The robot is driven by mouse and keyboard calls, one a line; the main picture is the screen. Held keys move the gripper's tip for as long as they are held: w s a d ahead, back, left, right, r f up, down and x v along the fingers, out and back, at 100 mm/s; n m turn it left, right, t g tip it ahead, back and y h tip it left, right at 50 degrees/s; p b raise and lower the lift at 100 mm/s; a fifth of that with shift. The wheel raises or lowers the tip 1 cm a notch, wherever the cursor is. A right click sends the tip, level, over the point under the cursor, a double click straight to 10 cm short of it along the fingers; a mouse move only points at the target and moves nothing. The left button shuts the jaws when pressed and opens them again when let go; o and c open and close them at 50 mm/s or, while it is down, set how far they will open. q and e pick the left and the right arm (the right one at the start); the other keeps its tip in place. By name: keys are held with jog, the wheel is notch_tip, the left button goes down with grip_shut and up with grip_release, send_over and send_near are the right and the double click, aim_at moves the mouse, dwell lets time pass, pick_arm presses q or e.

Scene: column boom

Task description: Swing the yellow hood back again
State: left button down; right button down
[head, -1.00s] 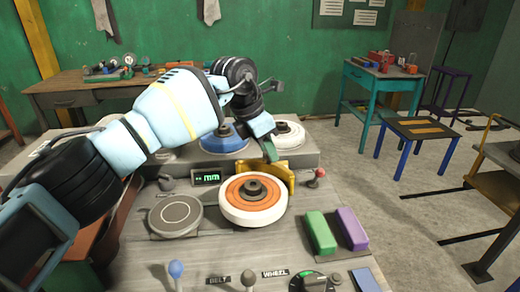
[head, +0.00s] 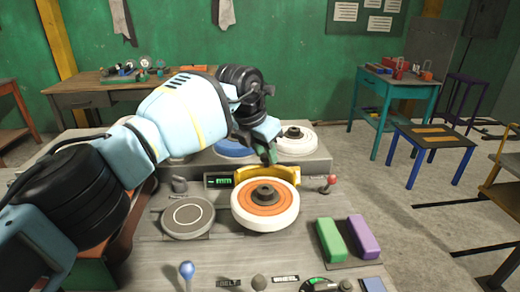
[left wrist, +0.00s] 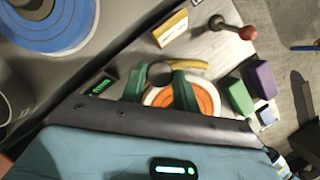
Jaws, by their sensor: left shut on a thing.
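The yellow hood (head: 279,171) curves around the back edge of the orange-and-white wheel (head: 265,204). In the left wrist view part of the hood (left wrist: 188,64) shows above the wheel (left wrist: 188,98). My left gripper (head: 268,156) is over the hood's top, behind the wheel. In the left wrist view its green fingers (left wrist: 158,82) are shut on a dark round knob (left wrist: 160,74) at the hood. The fingers and arm hide some of the hood's top. My right gripper is in neither view.
A red-knobbed lever (head: 330,183) stands just right of the hood. Green (head: 330,240) and purple (head: 362,237) blocks lie right of the wheel. A grey disc (head: 188,217) sits at its left. Blue (head: 236,149) and white (head: 297,141) wheels stand behind.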

pick_arm(q)
jog(key=shift+a+r, duration=0.15)
dwell(0.3)
jog(key=c, duration=1.1)
grip_release()
jog(key=shift+v, duration=3.85)
